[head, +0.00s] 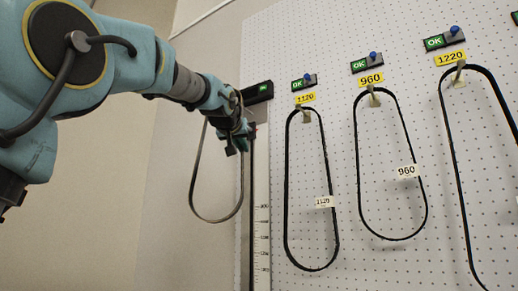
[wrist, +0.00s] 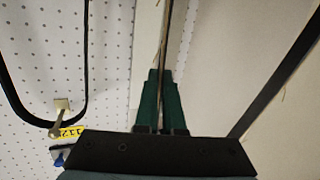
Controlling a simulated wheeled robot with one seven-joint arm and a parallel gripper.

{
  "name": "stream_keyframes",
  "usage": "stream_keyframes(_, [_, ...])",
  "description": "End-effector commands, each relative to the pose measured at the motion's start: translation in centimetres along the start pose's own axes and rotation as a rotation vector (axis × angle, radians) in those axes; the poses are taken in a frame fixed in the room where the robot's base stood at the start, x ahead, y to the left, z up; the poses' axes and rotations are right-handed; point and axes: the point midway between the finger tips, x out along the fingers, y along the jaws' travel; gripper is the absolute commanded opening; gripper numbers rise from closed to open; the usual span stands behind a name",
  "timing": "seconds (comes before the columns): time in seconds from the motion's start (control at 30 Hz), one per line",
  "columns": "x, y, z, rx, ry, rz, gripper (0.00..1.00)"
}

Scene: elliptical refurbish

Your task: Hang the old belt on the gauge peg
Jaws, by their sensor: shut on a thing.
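My gripper (head: 238,143) is at the left edge of the pegboard, close to the top of the gauge. It is shut on the old belt (head: 193,182), a worn grey-brown loop that hangs below it in front of the wall. In the wrist view, a thin strand of the belt (wrist: 166,35) runs between the two green fingers of my gripper (wrist: 160,85). The gauge has a ruled scale (head: 262,245) and a black display box (head: 257,92) above it. The gauge peg is not clearly visible; my gripper covers that area.
Black belts tagged 1120 (head: 286,200), 960 (head: 360,190) and 1220 (head: 455,165) hang on pegs to the right, under green OK signs. The 1120 peg (wrist: 60,115) also shows in the wrist view. The wall (head: 150,225) left of the gauge is bare.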

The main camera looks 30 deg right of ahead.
Motion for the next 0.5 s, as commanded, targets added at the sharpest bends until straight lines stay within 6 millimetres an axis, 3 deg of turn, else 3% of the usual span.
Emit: stream_keyframes(0.5, [2.0,0.9,-0.3,0.000,0.000,0.000,0.00])
